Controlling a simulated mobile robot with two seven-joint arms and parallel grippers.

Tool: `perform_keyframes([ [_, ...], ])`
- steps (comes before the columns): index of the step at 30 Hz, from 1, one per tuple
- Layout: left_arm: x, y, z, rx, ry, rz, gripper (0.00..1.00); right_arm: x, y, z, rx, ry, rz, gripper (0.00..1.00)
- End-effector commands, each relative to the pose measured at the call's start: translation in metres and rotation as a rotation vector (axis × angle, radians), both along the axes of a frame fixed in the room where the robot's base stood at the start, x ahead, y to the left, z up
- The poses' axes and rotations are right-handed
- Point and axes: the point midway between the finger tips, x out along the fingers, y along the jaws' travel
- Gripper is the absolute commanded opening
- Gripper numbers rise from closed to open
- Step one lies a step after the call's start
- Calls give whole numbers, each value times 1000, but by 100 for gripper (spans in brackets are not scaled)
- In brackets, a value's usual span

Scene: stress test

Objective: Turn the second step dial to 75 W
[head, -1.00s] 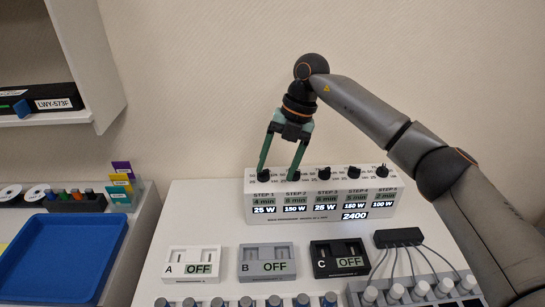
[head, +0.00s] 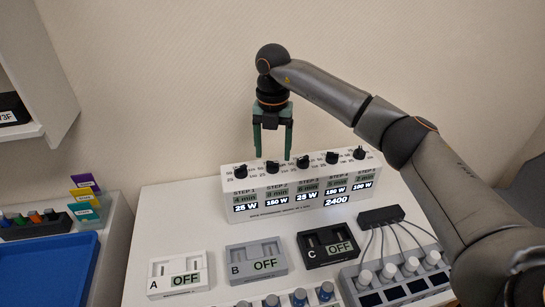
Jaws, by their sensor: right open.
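The white step box (head: 375,188) stands at the back of the white table with a row of black dials on top. The second step dial (head: 272,167) is the second from the left, and the display below it (head: 277,201) reads 150 W. My right gripper (head: 272,157) has green fingers, points down and is open and empty. Its fingertips appear just above the second dial, one to each side of it in the picture. I cannot tell the exact height or depth gap. My left gripper is not in view.
The step 1 (head: 241,171) and step 3 (head: 303,162) dials flank the second dial closely. In front lie modules A (head: 179,274), B (head: 256,262) and C (head: 327,245), A and B reading OFF. A cabled black block (head: 381,215) is at right. A blue tray (head: 50,270) is at left.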

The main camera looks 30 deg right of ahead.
Motion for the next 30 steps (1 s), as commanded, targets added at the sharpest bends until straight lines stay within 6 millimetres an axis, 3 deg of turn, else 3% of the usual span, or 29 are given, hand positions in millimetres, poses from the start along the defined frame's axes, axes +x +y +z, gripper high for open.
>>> perform_keyframes([
  [6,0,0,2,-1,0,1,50,0,0,-25,0,1,0,71],
  [17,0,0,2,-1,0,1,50,0,0,-29,0,0,0,71],
  [30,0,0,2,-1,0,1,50,0,0,-29,0,0,0,22],
])
